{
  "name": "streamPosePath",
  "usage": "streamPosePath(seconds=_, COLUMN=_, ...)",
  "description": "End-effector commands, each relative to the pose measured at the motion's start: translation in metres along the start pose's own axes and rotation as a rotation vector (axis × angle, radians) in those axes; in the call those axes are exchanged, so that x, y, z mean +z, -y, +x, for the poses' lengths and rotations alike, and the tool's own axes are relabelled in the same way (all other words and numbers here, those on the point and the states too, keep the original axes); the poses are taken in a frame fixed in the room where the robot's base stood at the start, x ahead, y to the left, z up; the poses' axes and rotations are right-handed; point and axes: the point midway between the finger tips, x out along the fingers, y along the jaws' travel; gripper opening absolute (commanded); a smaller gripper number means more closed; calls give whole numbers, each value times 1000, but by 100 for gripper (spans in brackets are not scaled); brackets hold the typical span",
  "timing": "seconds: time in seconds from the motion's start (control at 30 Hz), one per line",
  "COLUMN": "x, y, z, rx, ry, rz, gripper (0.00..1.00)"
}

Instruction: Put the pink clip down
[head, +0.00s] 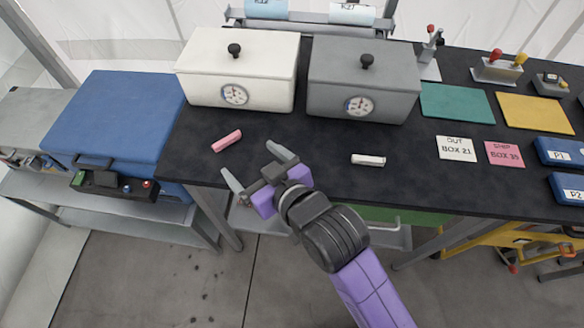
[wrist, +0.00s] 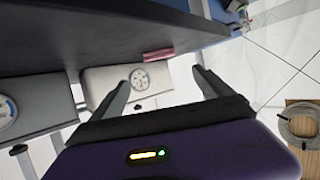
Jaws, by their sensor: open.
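The pink clip (head: 227,141) lies on the black table top (head: 290,140), left of centre and in front of the white box. It also shows in the wrist view (wrist: 158,55), beyond the fingers and apart from them. My gripper (head: 256,168) is open and empty at the table's front edge, to the right of the clip and nearer the front. In the wrist view my gripper (wrist: 160,90) has its two fingers spread wide with nothing between them.
A white box (head: 270,75) and a grey box (head: 335,80), both with gauges, stand behind. A white clip (head: 368,160) lies to the right. A blue case (head: 115,115) stands left of the table. The table around the pink clip is clear.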

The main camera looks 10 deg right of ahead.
Motion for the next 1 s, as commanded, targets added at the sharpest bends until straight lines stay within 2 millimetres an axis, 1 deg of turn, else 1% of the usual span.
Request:
streamPosePath(seconds=0.17, x=0, y=0, z=0, rx=0, ry=0, rz=0, gripper=90)
streamPosePath(seconds=0.23, x=5, y=-2, z=-3, rx=5, ry=1, rz=2, gripper=90)
streamPosePath(seconds=0.27, x=8, y=-4, z=-6, rx=10, ry=1, rz=3, gripper=90)
streamPosePath(seconds=0.37, x=29, y=-16, z=-21, rx=37, ry=0, rz=12, gripper=90)
streamPosePath(seconds=0.47, x=58, y=-32, z=-49, rx=79, ry=-7, rz=26, gripper=90)
streamPosePath(seconds=0.5, x=68, y=-38, z=-62, rx=97, ry=-12, rz=32, gripper=90)
streamPosePath(seconds=0.6, x=89, y=-49, z=-93, rx=136, ry=-24, rz=45, gripper=90)
streamPosePath(seconds=0.77, x=113, y=-59, z=-140, rx=190, ry=-40, rz=63, gripper=90)
streamPosePath(seconds=0.87, x=125, y=-63, z=-172, rx=227, ry=-51, rz=75, gripper=90)
streamPosePath(seconds=0.9, x=130, y=-64, z=-187, rx=242, ry=-53, rz=81, gripper=90)
streamPosePath(seconds=0.97, x=135, y=-64, z=-211, rx=268, ry=-61, rz=90, gripper=90)
streamPosePath(seconds=1.0, x=138, y=-64, z=-228, rx=285, ry=-66, rz=96, gripper=90)
